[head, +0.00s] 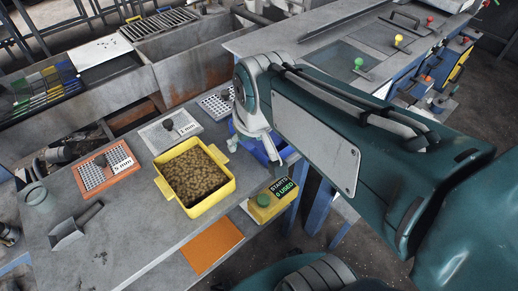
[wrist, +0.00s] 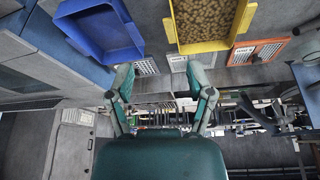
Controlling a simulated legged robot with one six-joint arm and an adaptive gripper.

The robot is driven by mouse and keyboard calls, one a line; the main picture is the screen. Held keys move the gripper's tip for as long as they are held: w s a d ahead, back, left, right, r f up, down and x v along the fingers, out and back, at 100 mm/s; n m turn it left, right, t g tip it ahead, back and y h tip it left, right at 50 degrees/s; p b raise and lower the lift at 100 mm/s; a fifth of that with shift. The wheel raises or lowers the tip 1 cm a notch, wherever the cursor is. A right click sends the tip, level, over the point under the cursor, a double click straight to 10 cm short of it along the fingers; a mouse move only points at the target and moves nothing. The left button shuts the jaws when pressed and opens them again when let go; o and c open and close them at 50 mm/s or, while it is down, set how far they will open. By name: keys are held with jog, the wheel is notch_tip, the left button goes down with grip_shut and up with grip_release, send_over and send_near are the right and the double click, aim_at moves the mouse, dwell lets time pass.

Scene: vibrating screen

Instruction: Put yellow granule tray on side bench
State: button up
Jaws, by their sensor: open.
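The yellow granule tray (head: 208,205) stands upright on the grey worktable (head: 125,222) in the head view. It is full of brown granules and has small yellow handles on its sides. It also shows at the top of the wrist view (wrist: 206,47). My gripper (head: 258,143) is to the right of the tray, over the blue tray, apart from the yellow tray. In the wrist view my gripper (wrist: 160,72) has its two fingers spread with nothing between them. A long grey bench (head: 285,40) runs at the upper right; I cannot tell if it is the side bench.
A blue tray (wrist: 103,50) lies partly hidden behind my gripper in the head view. Sieve plates, one orange-framed (head: 106,168), lie behind and left of the yellow tray. A scoop (head: 72,230) lies at left. A yellow button box (head: 265,207) is at the table's right edge.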

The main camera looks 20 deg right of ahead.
jog(key=s+m+t, duration=0.1)
jog(key=s, duration=0.5)
jog(key=shift+s+d, duration=0.25)
jog(key=shift+d, duration=0.2)
